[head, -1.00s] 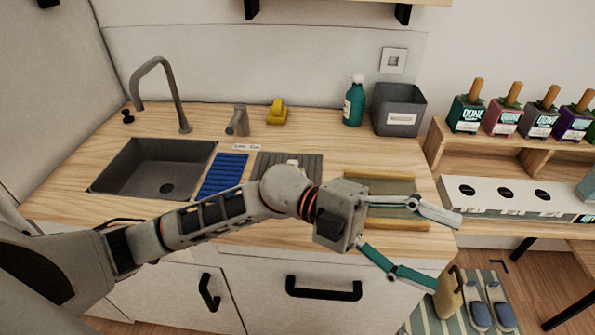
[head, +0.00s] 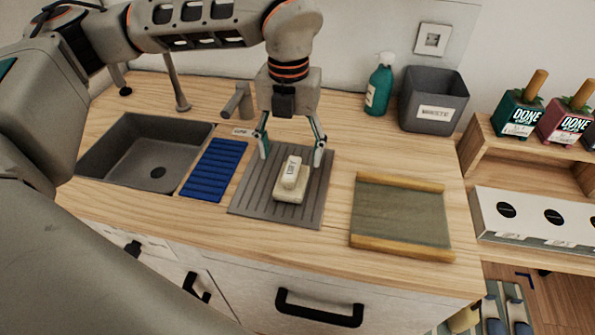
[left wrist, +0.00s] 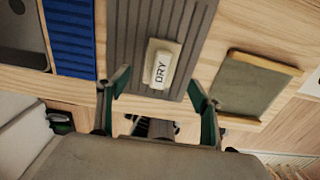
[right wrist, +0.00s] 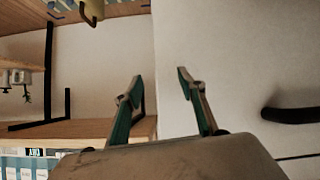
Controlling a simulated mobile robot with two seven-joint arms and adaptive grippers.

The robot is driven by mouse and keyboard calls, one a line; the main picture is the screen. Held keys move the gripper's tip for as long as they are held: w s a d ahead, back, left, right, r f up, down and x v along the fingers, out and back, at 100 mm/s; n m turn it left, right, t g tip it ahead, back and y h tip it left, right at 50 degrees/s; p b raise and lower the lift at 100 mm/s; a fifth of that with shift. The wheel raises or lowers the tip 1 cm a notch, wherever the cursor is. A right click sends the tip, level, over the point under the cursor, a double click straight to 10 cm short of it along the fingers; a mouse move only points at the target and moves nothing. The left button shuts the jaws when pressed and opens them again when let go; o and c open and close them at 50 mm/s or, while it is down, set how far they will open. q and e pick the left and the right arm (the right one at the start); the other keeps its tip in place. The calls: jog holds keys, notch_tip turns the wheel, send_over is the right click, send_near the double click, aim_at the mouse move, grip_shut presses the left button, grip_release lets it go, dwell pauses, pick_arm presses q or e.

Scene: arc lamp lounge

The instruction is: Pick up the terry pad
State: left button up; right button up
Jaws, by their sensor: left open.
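A cream pad (head: 290,192) with a white "DRY" label block on top lies on the grey ribbed mat (head: 247,205) on the counter; I take it to be the terry pad. It also shows in the left wrist view (left wrist: 151,82), just beyond the fingertips. My left gripper (head: 291,156) points down over the mat, its fingers spread wide around the pad's far end in the head view. It is open and holds nothing. My right gripper (right wrist: 159,84) is open and empty, facing a pale cabinet front and shelf; it is not in the head view.
A blue ribbed mat (head: 215,170) and the sink (head: 100,155) are at the left. A green tray with wooden rails (head: 400,212) is at the right.

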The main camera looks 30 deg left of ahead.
aim_at(292, 167)
pick_arm(q)
jog(key=shift+f, duration=0.95)
jog(key=shift+s+f, duration=0.15)
jog(key=shift+f, duration=2.7)
jog(key=shift+w, duration=0.2)
jog(key=c, duration=1.2)
